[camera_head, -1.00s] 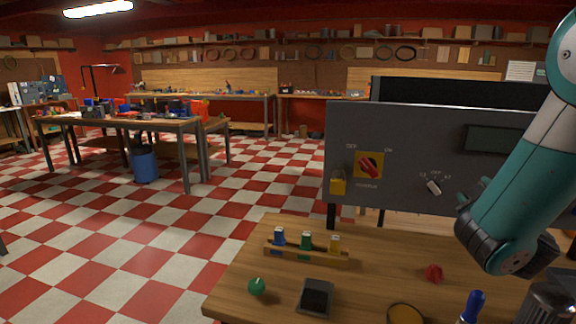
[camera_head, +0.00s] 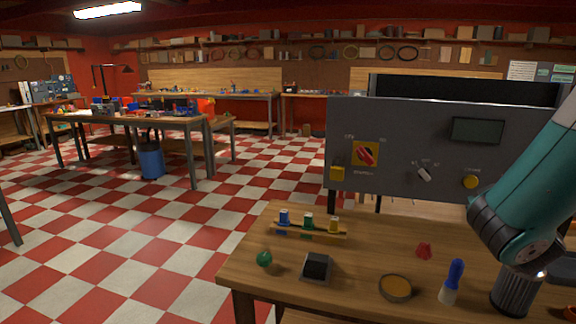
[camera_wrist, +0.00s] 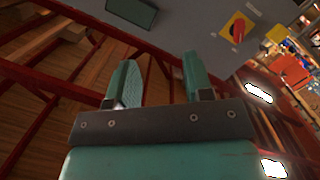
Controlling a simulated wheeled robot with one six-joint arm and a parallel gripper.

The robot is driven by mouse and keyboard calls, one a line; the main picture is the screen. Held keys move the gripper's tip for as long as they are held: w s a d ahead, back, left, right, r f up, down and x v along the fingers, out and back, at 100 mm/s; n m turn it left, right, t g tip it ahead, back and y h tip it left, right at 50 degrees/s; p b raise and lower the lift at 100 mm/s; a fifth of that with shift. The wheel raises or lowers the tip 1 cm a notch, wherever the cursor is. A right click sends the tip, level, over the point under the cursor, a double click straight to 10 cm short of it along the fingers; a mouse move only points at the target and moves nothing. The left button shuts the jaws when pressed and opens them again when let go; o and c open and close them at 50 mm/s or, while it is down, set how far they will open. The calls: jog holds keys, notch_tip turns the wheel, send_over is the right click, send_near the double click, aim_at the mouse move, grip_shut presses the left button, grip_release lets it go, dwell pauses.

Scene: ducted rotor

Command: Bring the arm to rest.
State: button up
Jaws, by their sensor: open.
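My gripper (camera_wrist: 160,85) shows in the wrist view with its two teal fingers spread apart and nothing between them. In that view the grey control panel lies beyond the fingertips, tilted in the picture. In the head view my arm comes in at the right, in front of the panel's right end and above the bench's right side; the gripper itself is not visible there. The grey panel (camera_head: 400,150) stands behind the wooden bench (camera_head: 360,262). It carries a red rotary switch (camera_head: 365,154) on a yellow plate, a small selector knob (camera_head: 424,174) and a yellow button (camera_head: 471,182).
On the bench are a rack (camera_head: 310,229) with several coloured pieces, a green ball (camera_head: 264,258), a dark block (camera_head: 316,266), an amber disc (camera_head: 395,287), a red piece (camera_head: 423,250) and a blue-handled tool (camera_head: 453,279). Checkered floor on the left is open.

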jog(key=s+a+f+m+g+y+b, duration=0.1)
jog(key=s+a+f+g+y+b, duration=0.15)
jog(key=s+a+f+g, duration=0.35)
jog(key=s+a+f+m+g+y+b, duration=0.15)
jog(key=s+a+y, duration=0.25)
jog(key=a, duration=0.4)
jog(key=s+a+r+n+g+y, duration=0.1)
jog(key=s+a+n+g+y, duration=0.1)
jog(key=s, duration=0.7)
jog(key=s+a+r+n+g+y, duration=0.1)
jog(key=s+a+n+g, duration=0.3)
jog(key=s+a, duration=0.5)
jog(key=shift+g+y+b, duration=0.35)
jog(key=shift+g+y, duration=0.1)
jog(key=shift+g, duration=0.6)
